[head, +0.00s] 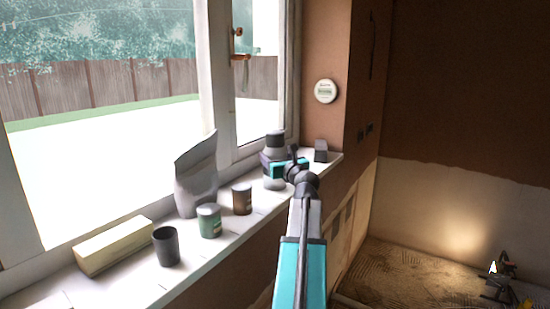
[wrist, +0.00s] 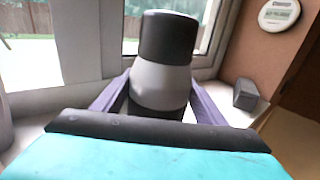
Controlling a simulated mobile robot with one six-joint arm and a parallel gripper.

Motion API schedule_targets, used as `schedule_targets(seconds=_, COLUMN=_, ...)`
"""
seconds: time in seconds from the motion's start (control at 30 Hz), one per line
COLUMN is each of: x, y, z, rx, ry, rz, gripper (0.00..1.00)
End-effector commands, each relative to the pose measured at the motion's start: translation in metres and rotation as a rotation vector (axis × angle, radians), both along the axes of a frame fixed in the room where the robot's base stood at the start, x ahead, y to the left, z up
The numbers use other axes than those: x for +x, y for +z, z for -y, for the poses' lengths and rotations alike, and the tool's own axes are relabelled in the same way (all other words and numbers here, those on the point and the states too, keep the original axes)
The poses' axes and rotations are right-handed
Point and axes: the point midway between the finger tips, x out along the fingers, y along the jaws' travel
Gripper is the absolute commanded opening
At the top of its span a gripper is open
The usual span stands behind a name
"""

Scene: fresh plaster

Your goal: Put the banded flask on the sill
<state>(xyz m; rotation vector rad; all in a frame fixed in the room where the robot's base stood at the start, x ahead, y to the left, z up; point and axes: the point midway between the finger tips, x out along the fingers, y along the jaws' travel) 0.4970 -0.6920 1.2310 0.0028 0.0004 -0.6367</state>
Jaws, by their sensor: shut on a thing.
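The banded flask (wrist: 162,80) is grey with a dark cap and a dark band, and it stands upright between my fingers in the wrist view. In the head view the flask (head: 274,143) is at the far end of the white sill (head: 225,239), partly hidden by my gripper (head: 272,167). My gripper (wrist: 158,100) is shut on the flask, with one finger on each side. The flask's base appears to be at the sill top, but I cannot tell whether it touches.
On the sill stand a small grey block (head: 321,151), a brown tin (head: 242,199), a green tin (head: 209,220), a grey bag (head: 197,178), a dark cup (head: 166,246) and a cream block (head: 114,245). The window is behind; a round dial (head: 326,91) hangs on the wall.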

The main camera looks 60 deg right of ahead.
Motion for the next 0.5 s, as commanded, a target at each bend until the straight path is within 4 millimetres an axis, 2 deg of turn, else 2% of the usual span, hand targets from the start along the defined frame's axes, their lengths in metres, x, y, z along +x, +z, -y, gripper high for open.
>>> schedule_targets(seconds=0.4, x=-0.0005, y=-0.0015, z=0.0004, rx=-0.001, ry=-0.001, rz=0.003, gripper=0.24)
schedule_targets(seconds=0.43, x=-0.0003, y=-0.0030, z=0.0003, rx=0.000, ry=-0.001, rz=0.001, gripper=0.67)
schedule_targets(seconds=0.5, x=-0.0004, y=-0.0025, z=0.0003, rx=-0.001, ry=-0.001, rz=0.001, gripper=0.79)
